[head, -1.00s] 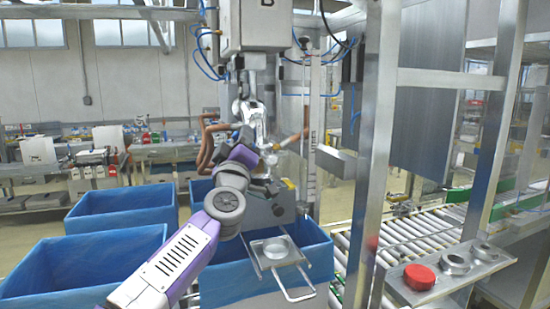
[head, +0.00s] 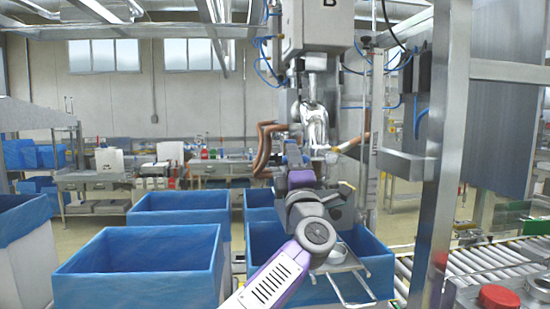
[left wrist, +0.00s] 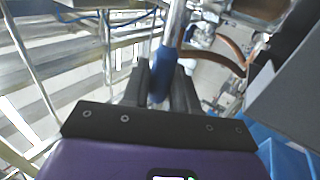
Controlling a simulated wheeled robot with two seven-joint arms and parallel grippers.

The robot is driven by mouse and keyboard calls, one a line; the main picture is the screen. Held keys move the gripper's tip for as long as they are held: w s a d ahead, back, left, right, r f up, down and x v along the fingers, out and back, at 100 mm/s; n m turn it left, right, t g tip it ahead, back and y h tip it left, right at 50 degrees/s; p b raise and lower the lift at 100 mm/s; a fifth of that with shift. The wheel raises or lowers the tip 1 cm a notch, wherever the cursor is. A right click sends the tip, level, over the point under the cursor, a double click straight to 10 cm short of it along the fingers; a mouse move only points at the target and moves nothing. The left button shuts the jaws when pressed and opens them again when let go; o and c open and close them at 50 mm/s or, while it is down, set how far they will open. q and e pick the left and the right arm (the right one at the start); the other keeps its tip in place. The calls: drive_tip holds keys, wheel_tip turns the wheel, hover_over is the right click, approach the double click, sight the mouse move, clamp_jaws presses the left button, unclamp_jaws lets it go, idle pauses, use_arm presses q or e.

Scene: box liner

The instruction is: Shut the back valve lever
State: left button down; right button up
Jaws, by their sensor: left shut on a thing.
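In the left wrist view, a blue-sleeved lever handle (left wrist: 162,70) on a bright metal rod stands between the dark fingers of my left gripper (left wrist: 160,92). The gripper is shut on this handle. In the head view my left gripper (head: 293,155) is at the filling machine's metal valve body (head: 315,125), mostly hidden behind my purple wrist. The held handle is hard to make out there. A tan-ended lever (head: 350,145) sticks out to the right of the valve body, apart from my gripper. My right gripper is not in view.
Blue-lined boxes (head: 140,265) stand left of and below the machine (head: 318,28). A metal tray with a wire handle (head: 345,265) is below the valve. A steel post (head: 445,150) and roller conveyor (head: 480,262) are at right. Brown hoses (head: 265,140) hang left of the valve.

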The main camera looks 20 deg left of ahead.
use_arm(q)
drive_tip(key=shift+f+n+y, duration=0.15)
drive_tip(key=shift+n+y, duration=0.15)
drive_tip(key=shift+y, duration=0.1)
drive_tip(key=c, duration=1)
unclamp_jaws()
drive_tip(key=shift+d, duration=0.1)
drive_tip(key=b+v, duration=0.2)
drive_tip(key=v, duration=0.5)
drive_tip(key=shift+s+d+b, duration=0.1)
drive_tip(key=shift+s+b, duration=0.15)
drive_tip(key=shift+b, duration=0.1)
